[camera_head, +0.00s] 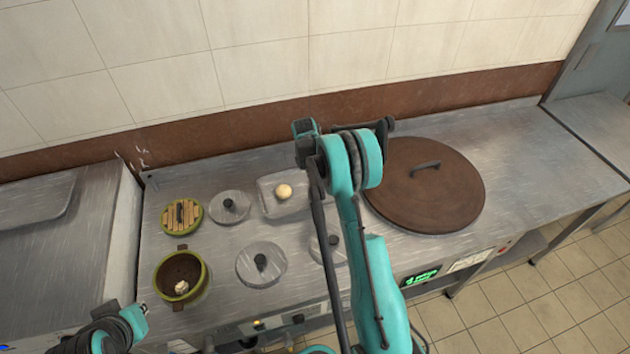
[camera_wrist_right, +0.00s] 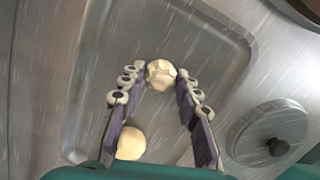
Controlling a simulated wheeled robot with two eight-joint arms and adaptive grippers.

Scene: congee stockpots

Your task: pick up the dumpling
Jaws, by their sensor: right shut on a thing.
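A pale, pleated dumpling (camera_wrist_right: 161,74) sits between the fingertips of my right gripper (camera_wrist_right: 158,80) in the right wrist view. The fingers are shut on it, and a metal tray is below. A second, smooth round bun (camera_wrist_right: 131,143) lies on the tray, nearer the wrist. In the head view, one pale bun (camera_head: 284,191) shows on the square metal tray (camera_head: 268,207). My right arm rises in front of the counter there and hides its fingers and the held dumpling. My left gripper (camera_head: 112,330) is at the lower left; its fingers are unclear.
A green-rimmed pot (camera_head: 163,270) holds a small pale piece (camera_head: 181,287). Its slatted wooden lid (camera_head: 182,215) lies behind it. Metal lids (camera_head: 231,206) (camera_head: 262,262) surround the tray. A large brown lid (camera_head: 430,190) is to the right. The tiled wall (camera_head: 150,80) bounds the back.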

